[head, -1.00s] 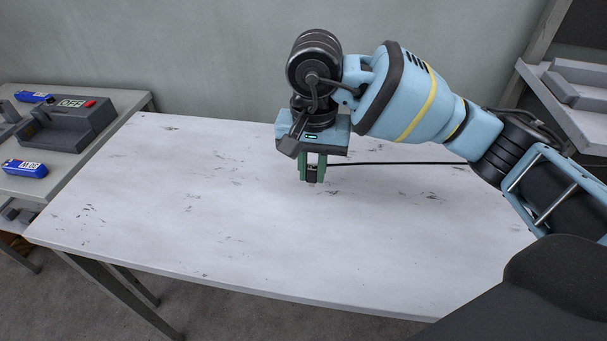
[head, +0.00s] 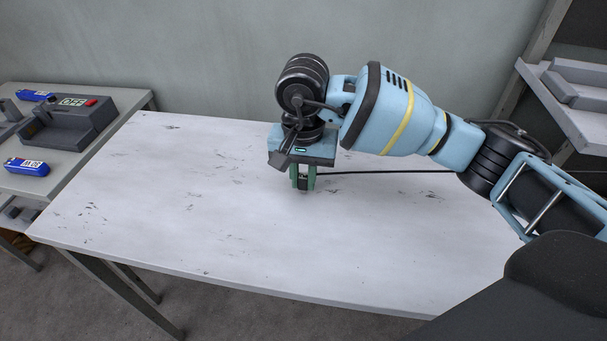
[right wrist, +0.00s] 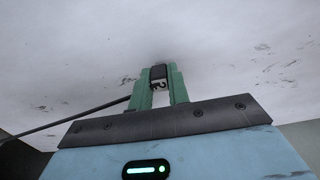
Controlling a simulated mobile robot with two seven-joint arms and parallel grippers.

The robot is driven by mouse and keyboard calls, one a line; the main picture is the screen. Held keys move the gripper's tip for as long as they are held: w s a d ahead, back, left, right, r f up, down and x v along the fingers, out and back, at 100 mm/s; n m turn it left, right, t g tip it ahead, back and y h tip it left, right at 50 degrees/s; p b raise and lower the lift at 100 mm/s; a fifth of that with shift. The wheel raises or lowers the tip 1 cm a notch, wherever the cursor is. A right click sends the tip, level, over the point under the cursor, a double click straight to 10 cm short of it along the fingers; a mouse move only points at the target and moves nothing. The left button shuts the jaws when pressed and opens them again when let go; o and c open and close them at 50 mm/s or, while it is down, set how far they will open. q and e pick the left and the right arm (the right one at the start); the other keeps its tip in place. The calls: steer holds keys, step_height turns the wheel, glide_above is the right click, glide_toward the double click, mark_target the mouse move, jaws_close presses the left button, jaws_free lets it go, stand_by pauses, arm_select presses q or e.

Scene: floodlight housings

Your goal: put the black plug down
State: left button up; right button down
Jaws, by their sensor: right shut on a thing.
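The black plug (head: 303,182) is between the green fingers of my right gripper (head: 303,186), which is shut on it. My left gripper is not in view.
The table around the plug is bare. A left bench holds a dark grey device (head: 68,125) marked OFF with a red button, and blue labelled blocks (head: 27,167) (head: 35,96). A shelf (head: 570,105) stands at the right, beside my right arm.

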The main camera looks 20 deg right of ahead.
mark_target(303, 176)
steer(key=shift+f, duration=0.2)
steer(key=c, duration=1.3)
jaws_free()
steer(key=shift+c, duration=0.2)
step_height(303, 176, up, 12)
steer(key=shift+r, duration=0.25)
